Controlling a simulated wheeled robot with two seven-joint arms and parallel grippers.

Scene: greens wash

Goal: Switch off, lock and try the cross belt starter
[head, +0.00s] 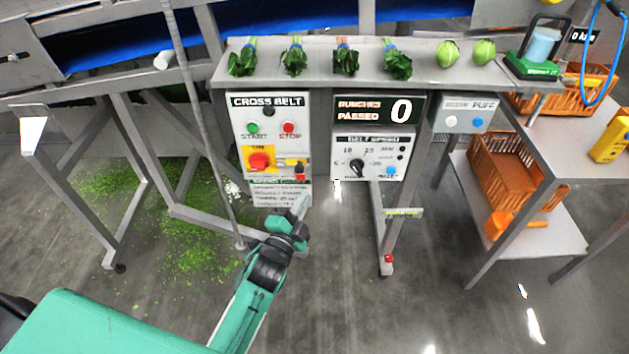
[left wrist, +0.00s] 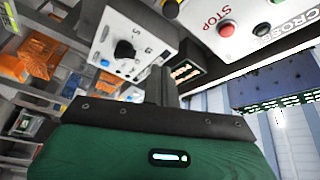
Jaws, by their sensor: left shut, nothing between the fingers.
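The cross belt starter (head: 240,112) is a light box with a green START button (head: 253,128) and a red STOP button (head: 288,128). Below them a red rotary knob (head: 259,161) sits on a yellow plate; its exact setting is too small to read. Right of it is a yellow piece (head: 293,161) with a small red item (head: 300,174), perhaps a padlock. My left gripper (head: 301,205) is shut and empty, just below the box's lower right corner, apart from the knob. The left wrist view shows the STOP button (left wrist: 226,28) tilted; the knob is not clearly visible there. My right gripper is not in view.
A bunch counter (head: 365,109) and a dial panel (head: 374,143) hang right of the starter. Leafy bunches (head: 294,58) lie on the shelf above. A trolley with orange crates (head: 510,172) stands at right. A post with a foot (head: 385,240) stands right of my gripper.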

